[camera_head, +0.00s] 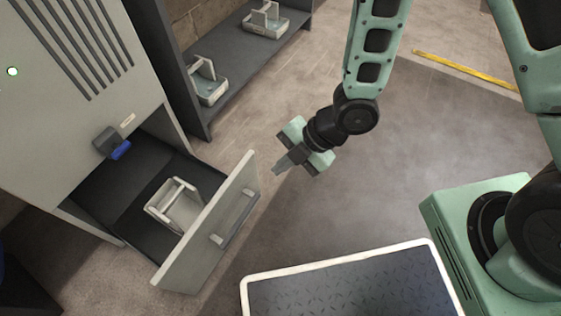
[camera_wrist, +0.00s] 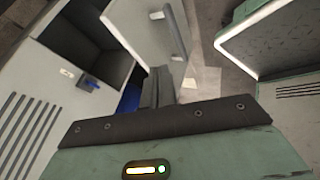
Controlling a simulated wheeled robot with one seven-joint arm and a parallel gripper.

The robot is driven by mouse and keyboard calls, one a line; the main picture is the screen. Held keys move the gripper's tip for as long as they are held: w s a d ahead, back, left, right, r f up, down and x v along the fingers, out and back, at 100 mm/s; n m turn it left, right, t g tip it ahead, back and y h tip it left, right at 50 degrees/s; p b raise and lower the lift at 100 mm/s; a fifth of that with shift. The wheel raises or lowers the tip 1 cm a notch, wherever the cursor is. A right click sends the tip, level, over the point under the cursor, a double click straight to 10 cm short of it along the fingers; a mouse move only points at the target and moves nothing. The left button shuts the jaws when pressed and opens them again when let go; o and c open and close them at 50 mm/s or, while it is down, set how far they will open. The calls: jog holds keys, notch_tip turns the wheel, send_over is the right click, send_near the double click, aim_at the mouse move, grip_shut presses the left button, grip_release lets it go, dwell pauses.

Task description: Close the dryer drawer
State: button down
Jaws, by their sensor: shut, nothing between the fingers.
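The dryer drawer (camera_head: 213,226) is pulled out of the grey dryer cabinet (camera_head: 60,110), with its light front panel and bar handle (camera_head: 234,217) facing out toward the right. A pale caddy with a handle (camera_head: 176,205) stands inside the drawer. The drawer front also shows in the wrist view (camera_wrist: 140,22), with its handle (camera_wrist: 174,32). My gripper (camera_head: 277,170) is shut and empty, in the air just beyond the far end of the drawer front. In the wrist view my closed fingers (camera_wrist: 157,88) point toward the drawer front. I cannot tell whether they touch it.
A dark shelf unit (camera_head: 215,100) with two similar caddies (camera_head: 208,84) stands behind the drawer. A dark latch with a blue part (camera_head: 120,150) sits above the drawer opening. Free floor lies right of the drawer. A yellow strip (camera_head: 465,70) marks the floor.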

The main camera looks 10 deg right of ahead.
aim_at(236, 184)
jog(key=shift+w+a+f+b, duration=0.45)
jog(key=shift+a+f+b, duration=0.3)
jog(key=shift+a+f, duration=0.5)
jog(key=shift+w+a+f+b, duration=0.5)
jog(key=shift+a+f+b, duration=0.4)
jog(key=shift+a, duration=0.55)
jog(key=shift+w+a+f+b, duration=0.45)
jog(key=shift+a+f+b, duration=0.2)
jog(key=shift+a+f, duration=0.6)
jog(key=shift+a+r, duration=0.1)
